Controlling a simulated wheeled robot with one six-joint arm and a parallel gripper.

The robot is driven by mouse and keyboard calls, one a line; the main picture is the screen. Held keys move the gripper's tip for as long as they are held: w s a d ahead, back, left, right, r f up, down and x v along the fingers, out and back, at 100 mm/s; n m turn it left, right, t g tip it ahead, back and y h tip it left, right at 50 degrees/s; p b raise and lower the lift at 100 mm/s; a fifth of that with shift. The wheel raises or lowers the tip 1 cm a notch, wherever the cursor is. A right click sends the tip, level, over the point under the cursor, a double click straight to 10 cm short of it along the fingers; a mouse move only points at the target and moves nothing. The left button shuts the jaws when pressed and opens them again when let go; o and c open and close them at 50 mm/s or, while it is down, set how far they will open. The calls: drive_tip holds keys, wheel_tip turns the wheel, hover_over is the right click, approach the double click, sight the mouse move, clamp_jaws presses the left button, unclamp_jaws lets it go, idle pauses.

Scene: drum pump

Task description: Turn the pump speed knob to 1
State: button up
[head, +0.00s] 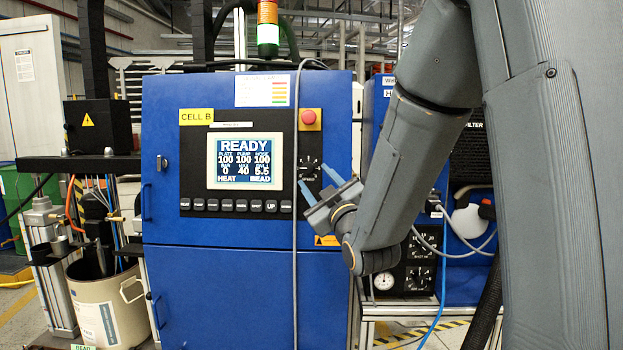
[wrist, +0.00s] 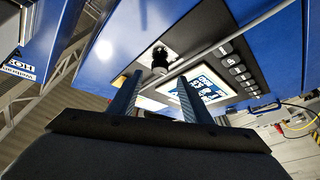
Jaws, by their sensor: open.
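The pump speed knob is a dark dial (head: 309,165) with white scale marks on the blue cabinet's black panel, below a red button. Its setting is too small to read. In the wrist view the black knob (wrist: 159,58) stands out from its plate, beyond and roughly between my fingertips. My gripper (head: 318,182) is open and empty, with two blue fingers spread in front of the panel, just below and right of the dial. It also shows in the wrist view (wrist: 156,80). The fingers appear apart from the knob.
A grey cable (head: 295,230) hangs down the cabinet front between the screen (head: 245,162) and the dial. The red button (head: 309,119) sits above the dial. A row of black buttons (head: 235,205) lies under the screen, which reads READY. A second blue unit with gauges (head: 415,250) stands right.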

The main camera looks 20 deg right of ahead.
drive_tip(key=v, duration=0.2)
drive_tip(key=shift+s, duration=0.3)
drive_tip(key=shift+f, duration=0.1)
drive_tip(key=s+f+m+g+h, duration=0.1)
drive_tip(key=s+f+m+g, duration=0.3)
drive_tip(key=f, duration=0.6)
drive_tip(key=s+f+m+g+h, duration=0.1)
drive_tip(key=f+g, duration=0.5)
drive_tip(key=f, duration=0.4)
drive_tip(key=s+f+m+g, duration=0.1)
drive_tip(key=s+f+g, duration=0.3)
drive_tip(key=s, duration=0.7)
drive_tip(key=s+a+f+m+g, duration=0.1)
drive_tip(key=s+f+g, duration=0.4)
drive_tip(key=s, duration=0.6)
drive_tip(key=shift+s+a+m+g, duration=0.3)
drive_tip(key=shift+m+g, duration=0.3)
drive_tip(key=shift+g, duration=0.4)
